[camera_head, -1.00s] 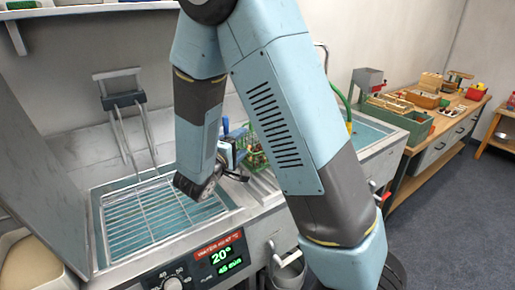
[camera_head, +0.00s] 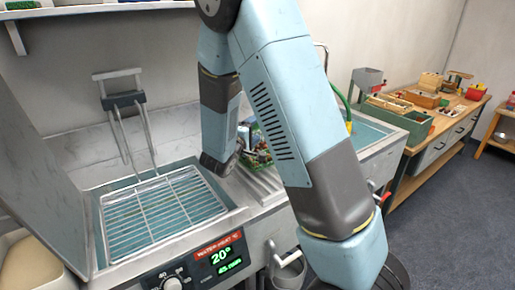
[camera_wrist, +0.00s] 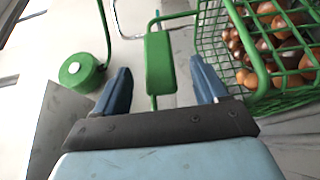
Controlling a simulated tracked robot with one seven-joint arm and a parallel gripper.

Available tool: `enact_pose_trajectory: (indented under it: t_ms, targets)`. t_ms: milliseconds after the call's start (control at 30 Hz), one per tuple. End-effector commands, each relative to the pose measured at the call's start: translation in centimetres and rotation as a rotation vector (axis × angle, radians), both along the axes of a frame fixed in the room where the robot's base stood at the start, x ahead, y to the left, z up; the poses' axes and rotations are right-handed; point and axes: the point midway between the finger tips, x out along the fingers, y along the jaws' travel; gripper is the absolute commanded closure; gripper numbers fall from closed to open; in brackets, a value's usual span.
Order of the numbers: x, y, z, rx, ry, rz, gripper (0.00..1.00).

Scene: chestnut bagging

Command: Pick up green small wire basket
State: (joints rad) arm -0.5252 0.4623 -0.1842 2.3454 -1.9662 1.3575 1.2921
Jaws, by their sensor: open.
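The green small wire basket (camera_wrist: 210,35) is at the right of the wrist view and holds several brown chestnuts (camera_wrist: 265,50). A green grip block (camera_wrist: 160,62) on a green wire handle sticks out from the basket's left side. My gripper (camera_wrist: 160,84) is open, with one blue finger on each side of this grip block. In the head view the basket (camera_head: 262,161) shows only in part on the counter, behind my arm. My gripper (camera_head: 246,138) is at the basket there, mostly hidden by the arm.
A green round piece (camera_wrist: 80,70) on a green wire is left of my gripper. In the head view, a water bath with a wire rack (camera_head: 160,215) is at the left. A sink (camera_head: 372,132) is right of my arm. A wooden workbench (camera_head: 450,118) stands farther right.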

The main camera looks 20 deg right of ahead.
Motion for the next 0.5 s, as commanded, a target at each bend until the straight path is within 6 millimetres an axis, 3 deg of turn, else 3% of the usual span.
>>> enact_pose_trajectory:
  t_ms: [200, 467, 500]
  targets:
    - [2.1, -1.9, 0.1, -0.001, 0.001, 0.0, 0.28]
    - [2.4, -2.1, 0.1, 0.001, 0.001, 0.001, 0.28]
    - [2.4, -2.1, 0.1, 0.001, 0.001, 0.001, 0.31]
